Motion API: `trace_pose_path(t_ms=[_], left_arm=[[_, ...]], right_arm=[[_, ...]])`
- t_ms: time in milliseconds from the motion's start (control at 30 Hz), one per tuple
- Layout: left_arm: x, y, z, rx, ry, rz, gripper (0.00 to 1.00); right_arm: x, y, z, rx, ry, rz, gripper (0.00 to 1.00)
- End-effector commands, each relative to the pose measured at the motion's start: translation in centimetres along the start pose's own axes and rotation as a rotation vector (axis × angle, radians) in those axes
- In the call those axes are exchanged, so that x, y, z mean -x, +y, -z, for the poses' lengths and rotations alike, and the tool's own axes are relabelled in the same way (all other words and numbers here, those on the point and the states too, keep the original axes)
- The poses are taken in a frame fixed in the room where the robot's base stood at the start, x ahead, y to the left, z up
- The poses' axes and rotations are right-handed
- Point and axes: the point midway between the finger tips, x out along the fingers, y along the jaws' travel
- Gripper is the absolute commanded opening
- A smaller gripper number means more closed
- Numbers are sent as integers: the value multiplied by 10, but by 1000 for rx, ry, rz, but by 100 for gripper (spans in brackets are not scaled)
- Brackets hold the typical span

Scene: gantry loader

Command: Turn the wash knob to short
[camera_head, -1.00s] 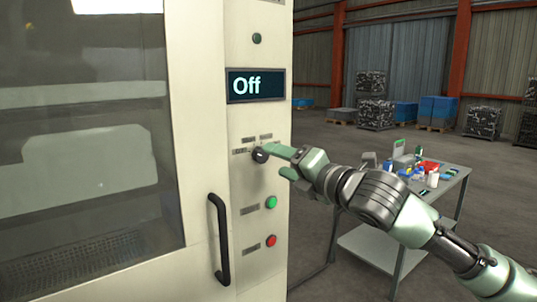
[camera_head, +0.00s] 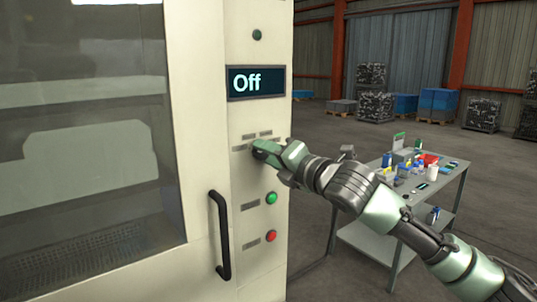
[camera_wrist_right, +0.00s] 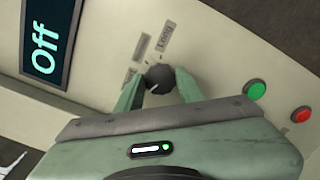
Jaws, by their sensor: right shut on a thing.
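The wash knob (camera_wrist_right: 159,77) is a round black dial on the cream control panel, with a light pointer mark on its face. In the right wrist view it sits between the two green fingers of my right gripper (camera_wrist_right: 157,90), which is shut on it. Small labels ring the knob; one reads "Long", the others are hard to read. In the head view my right gripper (camera_head: 262,149) covers the knob. The display (camera_head: 256,83) above reads "Off"; it also shows in the right wrist view (camera_wrist_right: 46,38). My left gripper is not in view.
A green button (camera_head: 271,198) and a red button (camera_head: 271,236) sit below the knob. A black door handle (camera_head: 220,236) stands out at lower left. A grey table (camera_head: 400,205) with small items stands to the right, behind my right arm.

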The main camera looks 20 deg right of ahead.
Motion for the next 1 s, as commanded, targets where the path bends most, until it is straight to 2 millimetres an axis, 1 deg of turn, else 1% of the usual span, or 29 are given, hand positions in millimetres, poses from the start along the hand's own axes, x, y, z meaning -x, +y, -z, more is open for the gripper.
trace_pose_path(t_ms=[167,367,700,1000], left_arm=[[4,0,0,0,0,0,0],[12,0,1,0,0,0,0],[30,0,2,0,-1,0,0],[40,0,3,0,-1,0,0]], right_arm=[[0,0,0,-32,1,2,0],[0,1,-1,-138,1,2,0],[0,0,0,-422,1,3,0],[0,-2,0,-640,0,4,0]])
